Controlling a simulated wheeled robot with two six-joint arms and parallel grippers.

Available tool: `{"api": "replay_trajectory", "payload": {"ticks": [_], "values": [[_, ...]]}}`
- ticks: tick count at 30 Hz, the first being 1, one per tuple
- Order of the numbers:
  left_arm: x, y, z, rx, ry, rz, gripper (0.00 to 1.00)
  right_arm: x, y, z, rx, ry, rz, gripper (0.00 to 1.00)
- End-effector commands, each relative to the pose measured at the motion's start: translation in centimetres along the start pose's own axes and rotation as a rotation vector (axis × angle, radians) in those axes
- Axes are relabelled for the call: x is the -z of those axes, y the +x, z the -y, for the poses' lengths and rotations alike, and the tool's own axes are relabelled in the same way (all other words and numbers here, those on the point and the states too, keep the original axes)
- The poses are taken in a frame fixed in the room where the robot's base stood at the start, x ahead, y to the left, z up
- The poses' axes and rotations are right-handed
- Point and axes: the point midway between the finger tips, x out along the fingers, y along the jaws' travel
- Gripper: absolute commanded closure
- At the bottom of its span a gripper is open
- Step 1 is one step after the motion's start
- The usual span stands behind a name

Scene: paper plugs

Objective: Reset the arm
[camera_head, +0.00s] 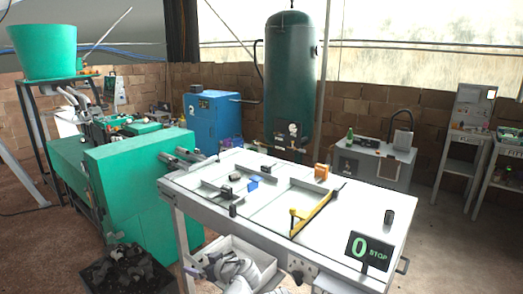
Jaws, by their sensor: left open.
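My left gripper (205,266) is low in the head view, in front of the white worktable (352,219). It is open, and I see nothing between its fingers. Its pale arm overlaps a white open box (262,257) below the table's front edge; I cannot tell whether they touch. My right gripper does not show clearly in this view.
The worktable carries rails, a yellow bar (318,212), small blue (253,182) and orange blocks (321,171), a dark cylinder (389,217) and a display reading 0 STOP (368,251). A green machine (135,190) stands left. Open floor lies right.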

Motion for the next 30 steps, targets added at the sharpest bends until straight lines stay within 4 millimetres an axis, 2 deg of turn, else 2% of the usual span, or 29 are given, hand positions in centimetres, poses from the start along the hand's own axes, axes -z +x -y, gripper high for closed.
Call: {"api": "replay_trajectory", "payload": {"ticks": [8, 14, 17, 20, 24, 27, 30], "values": [[-3.0, -1.3, 1.4, 0.008, 0.134, 0.141, 0.00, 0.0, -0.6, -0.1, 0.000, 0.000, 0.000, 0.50], [-6.9, -3.5, 2.8, -0.020, 0.312, 0.323, 0.00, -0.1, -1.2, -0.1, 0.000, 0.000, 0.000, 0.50], [-9.4, -5.4, 3.7, -0.064, 0.435, 0.447, 0.00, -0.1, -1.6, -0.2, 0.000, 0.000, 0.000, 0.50], [-12.4, -8.1, 4.8, -0.147, 0.594, 0.596, 0.00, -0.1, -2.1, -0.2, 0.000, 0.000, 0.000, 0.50], [-16.2, -12.8, 6.1, -0.329, 0.828, 0.796, 0.00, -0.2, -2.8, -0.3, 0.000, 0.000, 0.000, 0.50], [-17.9, -15.4, 6.7, -0.447, 0.943, 0.885, 0.00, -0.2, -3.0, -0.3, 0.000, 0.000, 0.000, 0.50], [-18.8, -16.9, 7.0, -0.528, 1.012, 0.933, 0.00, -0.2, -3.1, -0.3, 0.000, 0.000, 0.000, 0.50]]}}
